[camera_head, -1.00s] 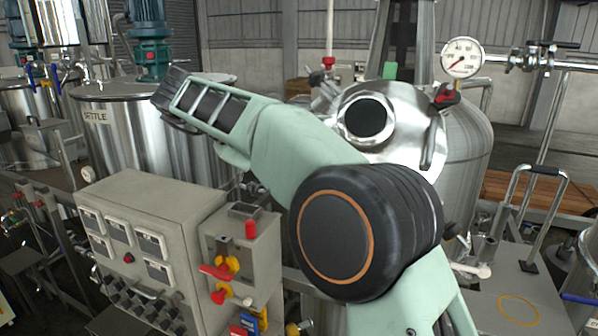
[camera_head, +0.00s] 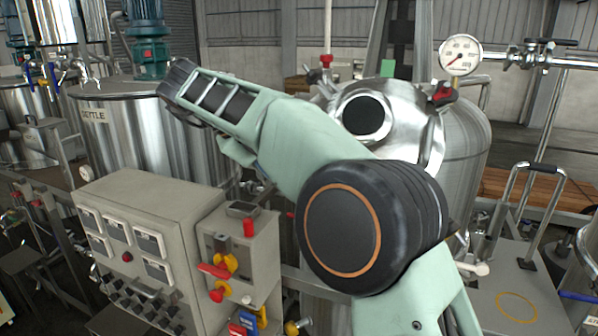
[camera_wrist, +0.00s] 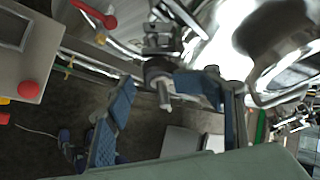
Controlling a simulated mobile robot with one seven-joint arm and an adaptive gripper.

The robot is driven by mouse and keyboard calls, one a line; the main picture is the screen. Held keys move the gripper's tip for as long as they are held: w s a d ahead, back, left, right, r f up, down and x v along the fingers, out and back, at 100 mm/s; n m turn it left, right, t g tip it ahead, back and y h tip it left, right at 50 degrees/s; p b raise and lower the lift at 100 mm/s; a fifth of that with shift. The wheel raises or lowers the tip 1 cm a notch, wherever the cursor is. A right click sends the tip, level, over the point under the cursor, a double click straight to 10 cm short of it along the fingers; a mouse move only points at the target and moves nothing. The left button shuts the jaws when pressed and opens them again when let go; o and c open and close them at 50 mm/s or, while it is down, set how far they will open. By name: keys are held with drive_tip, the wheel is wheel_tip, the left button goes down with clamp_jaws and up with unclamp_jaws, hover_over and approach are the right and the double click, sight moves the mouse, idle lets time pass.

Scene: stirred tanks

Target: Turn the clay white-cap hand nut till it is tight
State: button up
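My gripper (camera_wrist: 168,80) shows in the wrist view with its two blue-padded fingers spread apart. A grey round fitting with a pale stub (camera_wrist: 161,80) appears between the fingers, beyond or near their tips. I cannot tell whether it is the clay white-cap hand nut, and no finger clearly touches it. In the head view, a pale, white-ended handle or knob (camera_head: 474,268) shows right of my arm; I cannot tell whether it is the nut. My arm crosses the middle of the head view, and its fingers are not visible there.
A grey control box (camera_head: 150,220) with red and yellow handles stands at left. A steel tank (camera_head: 462,150) with a pressure gauge (camera_head: 461,55) is behind my arm. A trolley handle (camera_head: 536,180) stands at right. A red button (camera_wrist: 29,90) shows in the wrist view.

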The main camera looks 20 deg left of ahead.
drive_tip(key=shift+a+r, duration=0.1)
drive_tip(key=v, duration=0.7)
drive_tip(key=shift+s, duration=0.2)
drive_tip(key=shift+r, duration=0.2)
